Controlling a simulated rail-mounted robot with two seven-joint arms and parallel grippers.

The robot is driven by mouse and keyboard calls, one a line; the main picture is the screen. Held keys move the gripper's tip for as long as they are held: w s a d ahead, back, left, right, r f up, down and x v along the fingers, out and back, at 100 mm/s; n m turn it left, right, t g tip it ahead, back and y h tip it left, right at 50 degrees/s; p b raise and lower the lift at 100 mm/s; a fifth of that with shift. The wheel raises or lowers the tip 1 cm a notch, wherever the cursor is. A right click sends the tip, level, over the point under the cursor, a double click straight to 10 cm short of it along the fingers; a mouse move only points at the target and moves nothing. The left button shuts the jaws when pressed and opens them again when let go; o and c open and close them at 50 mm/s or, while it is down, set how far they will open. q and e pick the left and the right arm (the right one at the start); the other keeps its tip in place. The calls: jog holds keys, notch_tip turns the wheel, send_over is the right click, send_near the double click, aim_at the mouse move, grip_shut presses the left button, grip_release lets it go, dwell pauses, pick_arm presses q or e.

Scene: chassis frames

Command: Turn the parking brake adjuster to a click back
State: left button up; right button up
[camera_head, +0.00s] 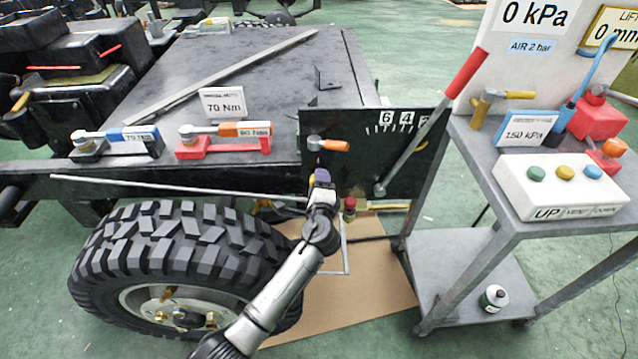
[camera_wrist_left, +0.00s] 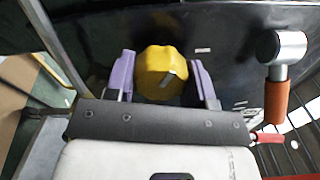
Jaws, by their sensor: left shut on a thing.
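The yellow knob, which I take to be the parking brake adjuster (camera_wrist_left: 160,62), sits between the purple fingers of my left gripper (camera_wrist_left: 164,82) in the left wrist view. The fingers are closed on its two sides. A dark pointer mark shows on the knob's face. In the head view my left gripper (camera_head: 322,178) is at the black panel (camera_head: 385,168), below an orange-handled tool. The knob is hidden there behind the gripper. A long lever with a red grip (camera_head: 466,74) stands at the panel's right, by the numbers 6 and 4. My right gripper is in neither view.
The orange-handled tool (camera_head: 328,144) is close above my left gripper; it also shows in the left wrist view (camera_wrist_left: 278,98). A big tyre (camera_head: 180,245) is lower left. A grey cart (camera_head: 470,160) with a button box (camera_head: 560,185) stands right. Two wrenches lie on the chassis.

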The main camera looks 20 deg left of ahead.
pick_arm(q)
jog(key=o, duration=0.9)
jog(key=shift+s+d, duration=0.1)
jog(key=shift+s, duration=0.05)
jog(key=shift+p+v, duration=2.8)
jog(key=shift+v, duration=3.95)
